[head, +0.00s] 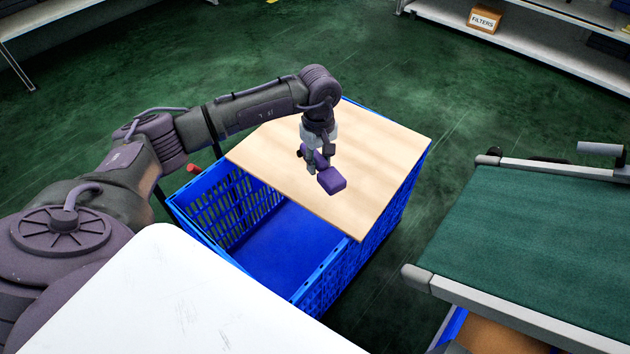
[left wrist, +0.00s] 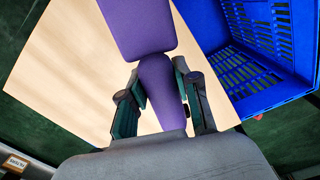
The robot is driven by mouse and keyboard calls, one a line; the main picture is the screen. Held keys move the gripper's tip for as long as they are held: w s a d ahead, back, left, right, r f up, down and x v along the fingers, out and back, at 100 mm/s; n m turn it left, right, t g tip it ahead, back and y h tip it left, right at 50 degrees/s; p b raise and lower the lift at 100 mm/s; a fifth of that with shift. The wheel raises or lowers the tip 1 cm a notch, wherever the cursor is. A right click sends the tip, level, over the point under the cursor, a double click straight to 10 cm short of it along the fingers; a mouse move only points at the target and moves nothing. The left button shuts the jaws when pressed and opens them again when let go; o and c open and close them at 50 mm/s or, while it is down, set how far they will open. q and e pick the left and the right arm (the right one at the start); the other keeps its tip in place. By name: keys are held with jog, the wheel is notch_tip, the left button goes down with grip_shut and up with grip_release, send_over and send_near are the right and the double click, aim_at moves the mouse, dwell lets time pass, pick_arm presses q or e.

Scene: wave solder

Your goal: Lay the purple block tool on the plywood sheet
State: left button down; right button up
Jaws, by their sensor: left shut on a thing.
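The purple block tool (head: 331,181) is held by my left gripper (head: 318,168) over the plywood sheet (head: 378,150). In the left wrist view the gripper (left wrist: 163,108) is shut on the narrower part of the purple block tool (left wrist: 138,25), and its wider block points away from the palm. The plywood sheet (left wrist: 70,75) lies behind the tool there. The sheet covers the far part of a blue crate (head: 336,275), whose near part is open. I cannot tell whether the tool touches the sheet. My right gripper is not in view.
A white surface (head: 170,300) is close in front at the lower left. A green-topped conveyor (head: 540,230) stands to the right of the crate. A shelf with a box marked FILTERS (head: 485,19) is at the back right. Green floor is clear behind the crate.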

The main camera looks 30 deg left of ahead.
aim_at(315, 189)
pick_arm(q)
jog(key=shift+w+a+f+n+b, duration=0.15)
jog(key=shift+a+f, duration=0.1)
jog(key=shift+f, duration=0.4)
jog(key=shift+w+a+f+n+b, duration=0.15)
jog(key=shift+a+f, duration=0.1)
jog(key=shift+f, duration=0.35)
jog(key=shift+a+f, duration=0.25)
jog(key=shift+r, duration=0.1)
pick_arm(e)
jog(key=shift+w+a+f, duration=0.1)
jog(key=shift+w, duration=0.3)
pick_arm(q)
jog(key=shift+b, duration=0.3)
notch_tip(315, 189, down, 3)
jog(key=shift+f+b, duration=0.15)
jog(key=shift+b, duration=1.05)
notch_tip(315, 189, down, 2)
jog(key=shift+f+b, duration=0.2)
jog(key=shift+b, duration=0.7)
jog(key=shift+f, duration=0.15)
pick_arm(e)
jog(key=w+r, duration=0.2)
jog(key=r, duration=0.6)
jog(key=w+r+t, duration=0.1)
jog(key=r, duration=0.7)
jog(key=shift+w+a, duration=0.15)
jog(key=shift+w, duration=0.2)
